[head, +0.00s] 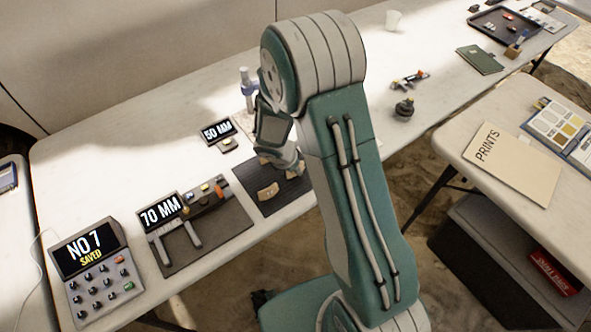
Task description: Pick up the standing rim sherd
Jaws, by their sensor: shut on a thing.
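My gripper (288,165) is low over the dark ribbed mat (282,207) and partly hidden by my own arm. It is shut on a small tan piece, apparently the rim sherd (293,174), of which only a little shows at the fingertips. I cannot tell whether it still touches the mat. Another tan sherd (268,191) lies flat on the mat, in front and to the left of my gripper. A further tan bit (263,160) shows at the mat's back edge.
Left of the mat stands a gauge board (195,240) reading 70 MM, then a keypad box (92,275) reading NO 7 SAVED. A small 50 MM display (217,131) stands behind. A dark weight-like object (404,109) stands right of my arm. The table's front edge is close.

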